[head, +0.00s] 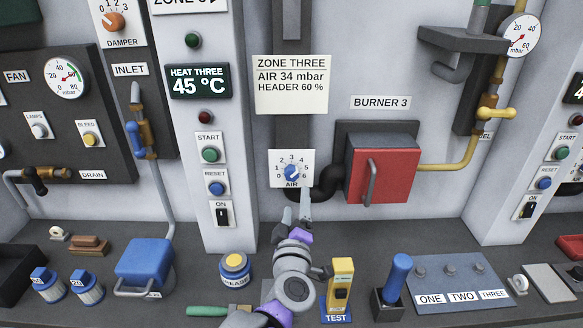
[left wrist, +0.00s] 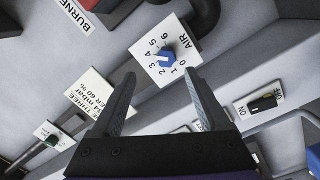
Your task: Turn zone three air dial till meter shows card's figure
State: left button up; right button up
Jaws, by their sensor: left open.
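The zone three air dial is a white plate marked AIR (head: 305,157) with a blue knob (head: 291,172) and a scale from 0 to 6. The knob also shows in the left wrist view (left wrist: 167,60); its exact setting is unclear. The card (head: 291,84) above reads AIR 34 mbar, HEADER 60 %. A round meter (head: 521,35) sits on the yellow pipe at the upper right; its needle is too small to read surely. My left gripper (head: 297,214) is open and empty just below the dial; its fingers (left wrist: 160,83) point towards the knob, apart from it.
The red burner box (head: 383,175) with a handle juts out right of the dial. A dark pipe (head: 328,184) runs beside the dial. On the bench stand a grease tin (head: 235,268), a yellow tester (head: 341,285) and a blue-handled tool (head: 396,277).

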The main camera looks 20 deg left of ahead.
aim_at(291, 176)
pick_arm(q)
jog(key=shift+n+y, duration=0.6)
jog(key=shift+n, duration=0.1)
jog(key=x, duration=0.3)
jog(key=p+x, duration=0.1)
jog(key=x, duration=0.3)
jog(key=a+x, duration=0.1)
jog(key=x, duration=0.3)
jog(key=shift+w+f, duration=0.1)
jog(key=shift+f, duration=0.1)
pick_arm(e)
jog(key=shift+w+r, duration=0.2)
jog(key=shift+r, duration=0.25)
jog(key=shift+w+r, duration=0.2)
jog(key=shift+r, duration=0.25)
